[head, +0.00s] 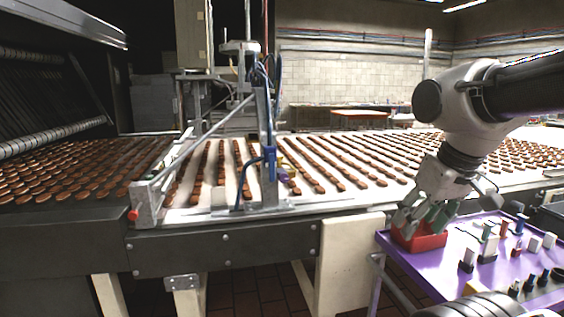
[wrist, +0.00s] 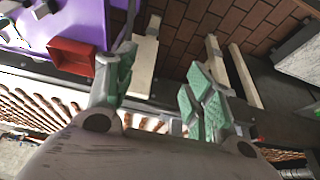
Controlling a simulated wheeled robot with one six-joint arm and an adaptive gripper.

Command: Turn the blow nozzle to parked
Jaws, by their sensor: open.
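A blue fitting with a blue hose (head: 269,158) is on the upright metal post at the near edge of the conveyor; it may be the blow nozzle, but I cannot tell which way it points. A small purple and yellow part (head: 285,177) sits just right of it. My gripper (head: 421,216) is open, with green finger pads, well to the right of the post. In the head view it overlaps the red bin. In the wrist view the open fingers (wrist: 160,88) have nothing between them, and the blue fitting cannot be made out.
A purple cart top (head: 405,257) carries the red bin (head: 428,241) and several small blocks and parts; the bin also shows in the wrist view (wrist: 72,57). The conveyor (head: 225,215) holds rows of brown biscuits. A diagonal bar (head: 196,143) and a red knob (head: 133,215) are left of the post.

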